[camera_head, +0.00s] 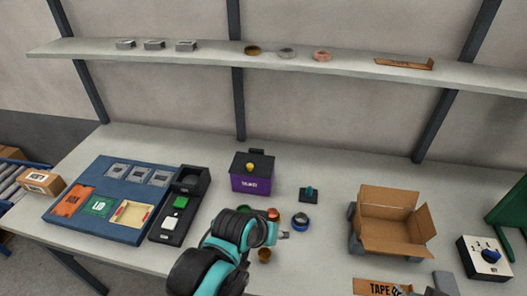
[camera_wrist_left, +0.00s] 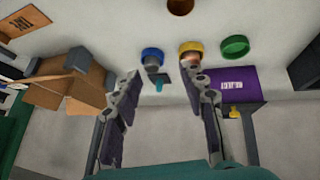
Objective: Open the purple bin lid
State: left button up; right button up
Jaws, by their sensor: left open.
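The purple bin (camera_head: 251,184) stands on the table near the middle, with a white label on its front. Its black lid (camera_head: 258,162) lies closed on top, with a yellow knob (camera_head: 250,167) on it. In the left wrist view the purple bin (camera_wrist_left: 226,80) is right of the fingers, and its yellow knob (camera_wrist_left: 235,112) shows beyond the right finger. My left gripper (camera_head: 284,235) is over the table, in front and to the right of the bin and apart from it. In the wrist view the left gripper (camera_wrist_left: 165,90) is open, with nothing held.
A small teal-handled item (camera_head: 309,193) stands right of the bin.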

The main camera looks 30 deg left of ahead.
pick_arm(q)
jog(key=w+a+n+h, duration=0.2)
jog(key=w+n+h, duration=0.1)
jog(key=w+n, duration=0.5)
jog(key=n+t+h+b, duration=0.1)
jog(key=n+t+h, duration=0.6)
jog(key=n, duration=1.3)
send_near(250, 165)
jog(key=w+d+t+y, duration=0.1)
jog(key=d+t+y, duration=0.1)
jog(key=d, duration=0.1)
jog(key=shift+a+f+b+x, duration=0.15)
jog(key=shift+b+x, duration=0.2)
jog(key=shift+x, duration=1.5)
jog(key=shift+a+f+b+x, duration=0.15)
jog(key=shift+b+x, duration=0.2)
jog(key=shift+x, duration=1.5)
pick_arm(e)
jog(key=shift+w+f, duration=0.1)
jog(key=shift+f, duration=1.1)
pick_arm(q)
jog(key=shift+w+d, duration=0.1)
grip_shut()
